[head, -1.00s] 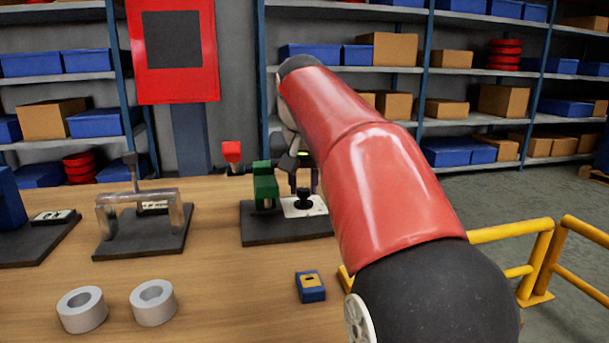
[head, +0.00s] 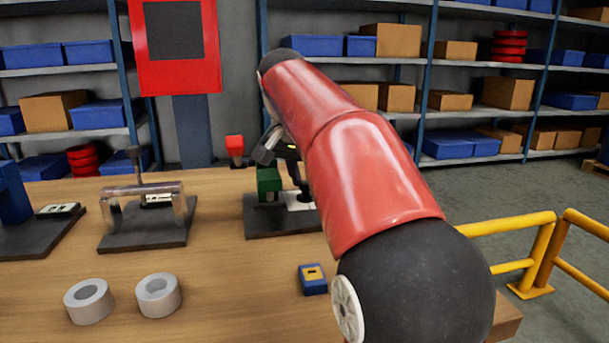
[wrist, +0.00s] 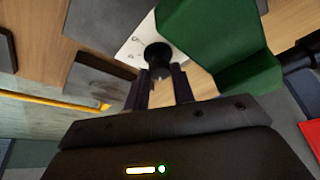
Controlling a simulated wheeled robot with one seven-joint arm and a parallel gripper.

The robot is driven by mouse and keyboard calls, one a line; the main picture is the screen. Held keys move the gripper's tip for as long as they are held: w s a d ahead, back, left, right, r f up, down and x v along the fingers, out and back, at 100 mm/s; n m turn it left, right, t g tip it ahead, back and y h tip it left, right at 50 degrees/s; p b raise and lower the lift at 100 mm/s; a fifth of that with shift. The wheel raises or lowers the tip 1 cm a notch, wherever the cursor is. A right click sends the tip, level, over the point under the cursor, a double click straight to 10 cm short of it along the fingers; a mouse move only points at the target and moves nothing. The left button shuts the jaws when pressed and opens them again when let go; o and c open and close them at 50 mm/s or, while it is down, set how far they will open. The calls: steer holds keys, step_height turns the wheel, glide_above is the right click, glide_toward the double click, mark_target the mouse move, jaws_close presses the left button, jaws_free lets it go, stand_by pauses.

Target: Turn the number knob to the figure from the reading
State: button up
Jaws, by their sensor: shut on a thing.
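The number knob (wrist: 158,54) is a black round knob on a white plate (wrist: 137,36) with small marks, seen in the wrist view. My gripper (wrist: 162,82) reaches it with both dark fingers, one on each side, and is shut on it. In the head view the white plate (head: 300,206) lies on a dark base (head: 268,224) beside a green block (head: 269,181). My arm covers part of the knob and gripper there. The figures on the plate are too small to read.
A green housing (wrist: 215,40) stands close beside the knob. A blue device with a yellow face (head: 313,279), two grey rings (head: 89,301) and a pipe fixture (head: 145,211) stand on the wooden table. A yellow rail (head: 520,250) runs at the right.

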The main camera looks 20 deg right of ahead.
steer(key=shift+r, duration=0.1)
steer(key=o, duration=1)
